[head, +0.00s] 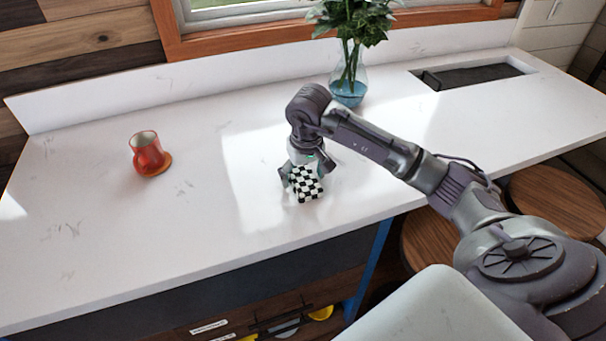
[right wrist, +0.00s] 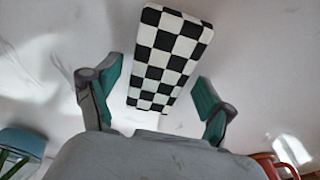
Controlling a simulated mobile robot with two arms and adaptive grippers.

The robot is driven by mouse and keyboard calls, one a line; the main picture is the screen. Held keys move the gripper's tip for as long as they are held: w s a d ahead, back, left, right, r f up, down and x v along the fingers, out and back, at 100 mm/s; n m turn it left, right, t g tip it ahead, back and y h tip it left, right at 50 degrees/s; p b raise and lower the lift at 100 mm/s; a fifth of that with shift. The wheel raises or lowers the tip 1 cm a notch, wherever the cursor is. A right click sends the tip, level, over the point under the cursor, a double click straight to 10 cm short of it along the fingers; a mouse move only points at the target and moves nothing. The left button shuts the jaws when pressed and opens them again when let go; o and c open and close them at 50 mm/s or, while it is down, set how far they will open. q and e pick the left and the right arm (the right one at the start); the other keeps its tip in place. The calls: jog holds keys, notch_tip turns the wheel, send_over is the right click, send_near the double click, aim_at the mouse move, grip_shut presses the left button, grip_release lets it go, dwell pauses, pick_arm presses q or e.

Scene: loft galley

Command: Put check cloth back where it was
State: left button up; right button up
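The check cloth (head: 306,185) is a small folded block in black and white squares at the middle of the white counter (head: 100,225). It also shows in the right wrist view (right wrist: 168,58), lying lengthwise between the green-padded fingers. My right gripper (head: 307,172) points down at the cloth, one finger to each side of it. In the right wrist view its fingers (right wrist: 157,80) are spread, with a gap visible on both sides of the cloth. The cloth appears to rest on the counter. My left gripper is in neither view.
A glass vase (head: 348,88) with green leaves stands behind my right arm. A sink (head: 470,76) is at back right.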

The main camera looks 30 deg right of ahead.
aim_at(306, 182)
jog(key=shift+r, duration=0.3)
notch_tip(306, 182, up, 12)
jog(key=s+b, duration=0.1)
jog(key=b, duration=0.2)
jog(key=shift+s+a+f, duration=0.2)
jog(key=shift+s+a, duration=0.05)
jog(key=shift+s, duration=0.15)
